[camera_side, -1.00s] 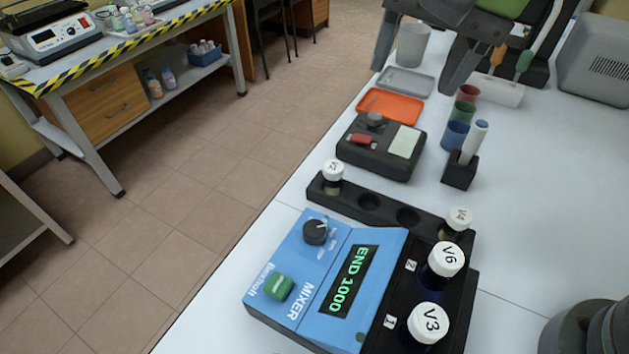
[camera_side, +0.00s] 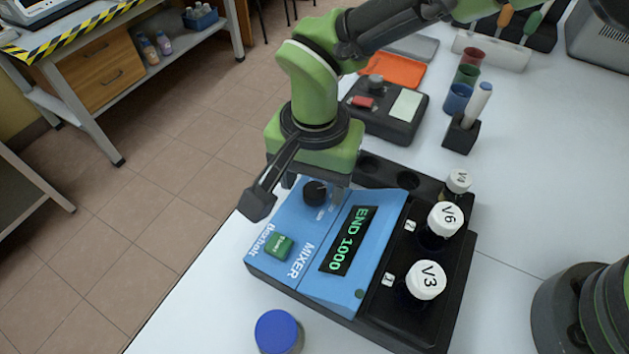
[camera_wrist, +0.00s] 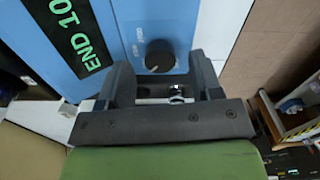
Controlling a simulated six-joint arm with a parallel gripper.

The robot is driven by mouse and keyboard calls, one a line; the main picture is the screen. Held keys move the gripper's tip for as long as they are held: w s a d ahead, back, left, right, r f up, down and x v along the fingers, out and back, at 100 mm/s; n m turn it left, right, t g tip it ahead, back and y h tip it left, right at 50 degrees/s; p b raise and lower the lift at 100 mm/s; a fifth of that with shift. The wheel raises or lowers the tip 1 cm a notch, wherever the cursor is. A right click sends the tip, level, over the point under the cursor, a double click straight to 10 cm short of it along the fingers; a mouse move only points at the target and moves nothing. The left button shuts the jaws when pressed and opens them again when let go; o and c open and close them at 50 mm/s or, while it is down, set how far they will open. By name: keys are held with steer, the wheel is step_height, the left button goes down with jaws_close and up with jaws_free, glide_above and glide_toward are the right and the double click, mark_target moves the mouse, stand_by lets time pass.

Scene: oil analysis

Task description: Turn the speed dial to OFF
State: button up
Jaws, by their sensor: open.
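The speed dial (camera_side: 315,193) is a round black knob with a pale pointer mark on the blue mixer (camera_side: 300,240). The mixer's display (camera_side: 348,240) reads END 1000. My gripper (camera_side: 316,184) points down over the dial, with its fingers apart. In the wrist view, the dial (camera_wrist: 159,56) lies in line with the gap between the open fingers of my gripper (camera_wrist: 162,66). I cannot tell whether the fingertips touch it. The printed labels around the dial are too small to read.
A green button (camera_side: 278,247) sits on the mixer near the dial. Vials V6 (camera_side: 445,220) and V3 (camera_side: 426,281) stand in its black holder. A blue-capped jar (camera_side: 279,331) stands in front. A black device (camera_side: 383,108) and a pen stand (camera_side: 461,136) are behind.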

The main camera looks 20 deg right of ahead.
steer(key=shift+f, duration=0.9)
steer(key=c, duration=0.9)
